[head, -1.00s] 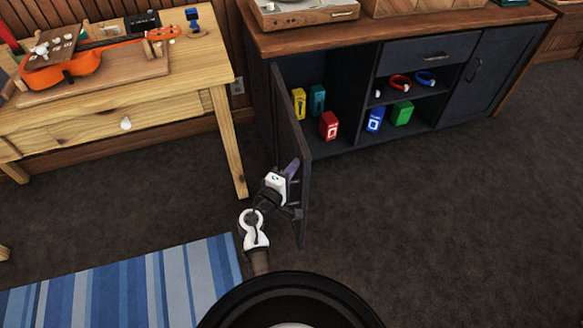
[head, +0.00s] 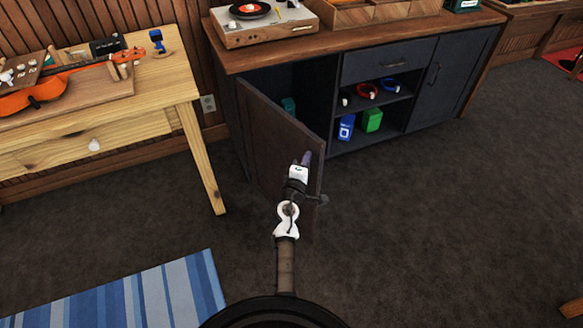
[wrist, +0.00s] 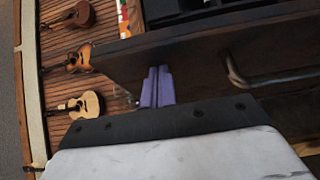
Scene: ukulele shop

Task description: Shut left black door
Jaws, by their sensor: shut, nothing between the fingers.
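The left black door (head: 275,150) of the dark cabinet stands partly open, swung out toward me. Its outer face is toward my arm in the head view. My gripper (head: 306,158) is at the door's outer face near its free edge, and seems to touch it. In the wrist view its purple fingers (wrist: 156,86) are together against or very near the door panel (wrist: 190,50), with nothing between them. The curved door handle (wrist: 262,75) shows to the right of the fingers. The door hides most of the left compartment.
The cabinet (head: 340,52) has a record player (head: 262,22) on top. Blue (head: 346,127) and green (head: 372,120) boxes stand in its open middle shelf. A wooden workbench (head: 150,115) with an orange ukulele (head: 35,95) is at the left. The floor right of the door is clear.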

